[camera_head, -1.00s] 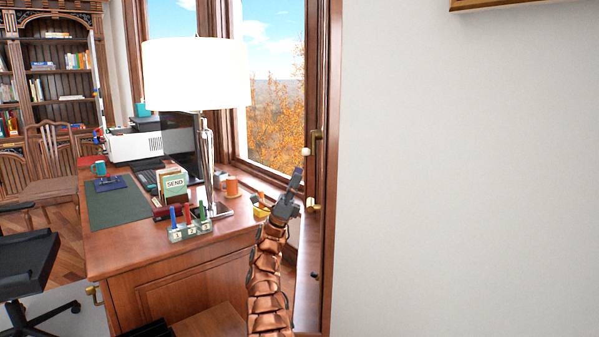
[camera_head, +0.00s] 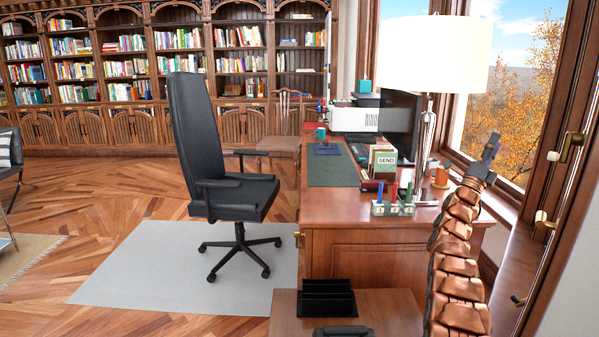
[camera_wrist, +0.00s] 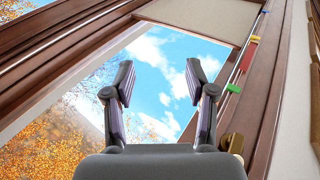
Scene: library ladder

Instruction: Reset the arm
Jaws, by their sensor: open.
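My copper-coloured segmented arm rises at the right of the head view, beside the desk and window. My gripper (camera_head: 490,150) is at its top, in front of the window glass. In the wrist view my gripper (camera_wrist: 161,90) has its two dark fingers spread apart with only sky and window behind them. It holds nothing. The window (camera_wrist: 160,75) with a wooden frame fills most of the wrist view.
The wooden desk (camera_head: 440,222) bears a lamp (camera_head: 433,55), a printer (camera_head: 352,117) and a SEND box (camera_head: 383,160). A black office chair (camera_head: 200,140) stands on a grey mat (camera_head: 150,265). A low wooden surface (camera_head: 395,305) is in front. Open floor (camera_head: 130,200) lies left.

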